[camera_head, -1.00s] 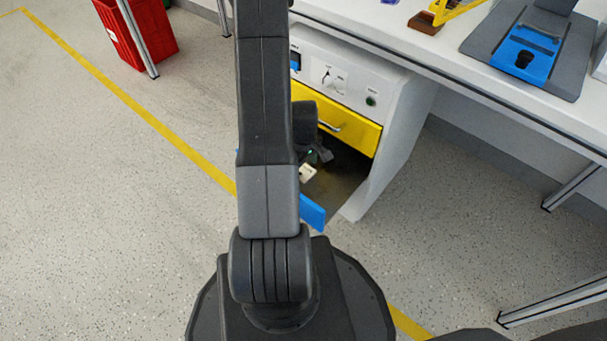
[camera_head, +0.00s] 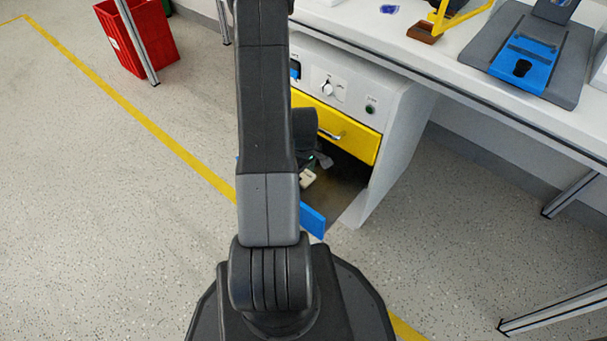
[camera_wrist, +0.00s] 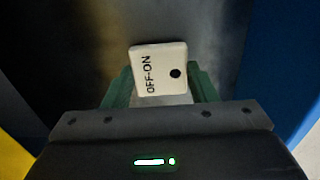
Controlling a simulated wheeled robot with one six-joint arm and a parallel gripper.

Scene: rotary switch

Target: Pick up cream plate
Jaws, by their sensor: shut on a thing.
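The cream plate (camera_wrist: 158,68) is a small flat piece marked "OFF-ON" with a dark round hole. In the wrist view it sits between the two green fingers of my gripper (camera_wrist: 160,90), which is shut on it. In the head view the plate (camera_head: 308,178) shows as a small pale patch inside the open space below the yellow drawer. My gripper there is mostly hidden behind my arm. I cannot tell whether the plate touches the surface under it.
The cabinet has a yellow drawer (camera_head: 345,135) above the open lower space and a blue-fronted panel (camera_head: 312,221) below. A white table (camera_head: 450,65) stands over it, holding a grey and blue fixture (camera_head: 525,60). A red bin (camera_head: 145,38) stands at the back left.

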